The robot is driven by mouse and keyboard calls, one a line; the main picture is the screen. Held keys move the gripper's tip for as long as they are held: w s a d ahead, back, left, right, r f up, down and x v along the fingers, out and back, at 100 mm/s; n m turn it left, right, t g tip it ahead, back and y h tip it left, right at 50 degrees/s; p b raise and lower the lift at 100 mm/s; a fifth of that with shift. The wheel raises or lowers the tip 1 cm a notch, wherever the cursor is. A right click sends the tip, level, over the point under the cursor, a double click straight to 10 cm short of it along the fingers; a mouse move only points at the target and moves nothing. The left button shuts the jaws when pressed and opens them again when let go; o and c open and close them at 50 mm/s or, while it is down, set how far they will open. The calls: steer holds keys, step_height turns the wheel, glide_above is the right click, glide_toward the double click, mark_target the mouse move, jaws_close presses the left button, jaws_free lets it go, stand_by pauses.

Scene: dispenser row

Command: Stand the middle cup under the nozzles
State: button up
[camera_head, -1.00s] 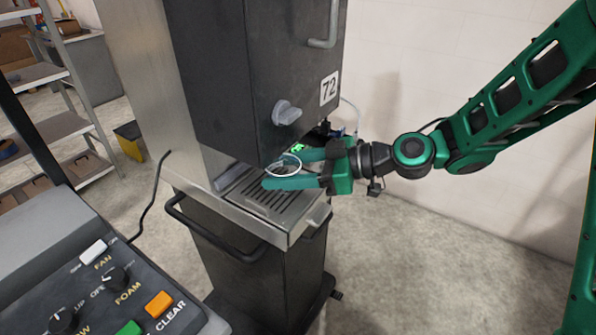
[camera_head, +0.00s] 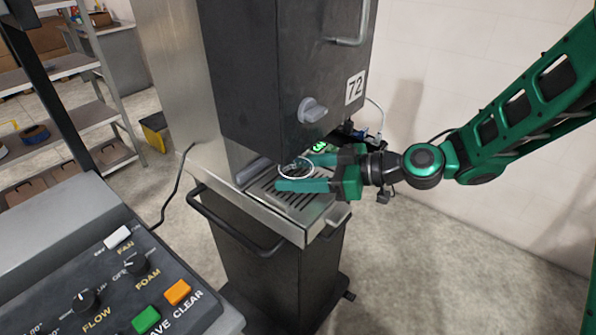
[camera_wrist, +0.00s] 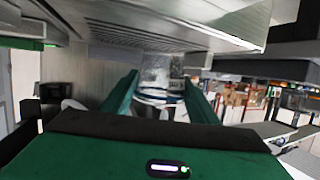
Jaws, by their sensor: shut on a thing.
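A clear cup with a white rim (camera_head: 296,168) is held at the dispenser (camera_head: 290,75), low beneath its dark head. It is over the slotted drip tray (camera_head: 268,199). My green gripper (camera_head: 303,172) comes in from the right, with its two fingers on either side of the cup, shut on it. In the wrist view the see-through cup (camera_wrist: 155,78) shows between the fingers (camera_wrist: 160,92). I cannot tell whether the cup's base touches the tray. The nozzles are hidden behind the dispenser head.
A control panel (camera_head: 125,275) with knobs and buttons stands at the front left. A black handle bar (camera_head: 228,232) rings the dispenser's lower front. Shelving (camera_head: 75,70) stands at the back left. The floor to the right is clear.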

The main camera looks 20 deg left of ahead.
steer(key=shift+f, duration=0.5)
steer(key=o, duration=1.1)
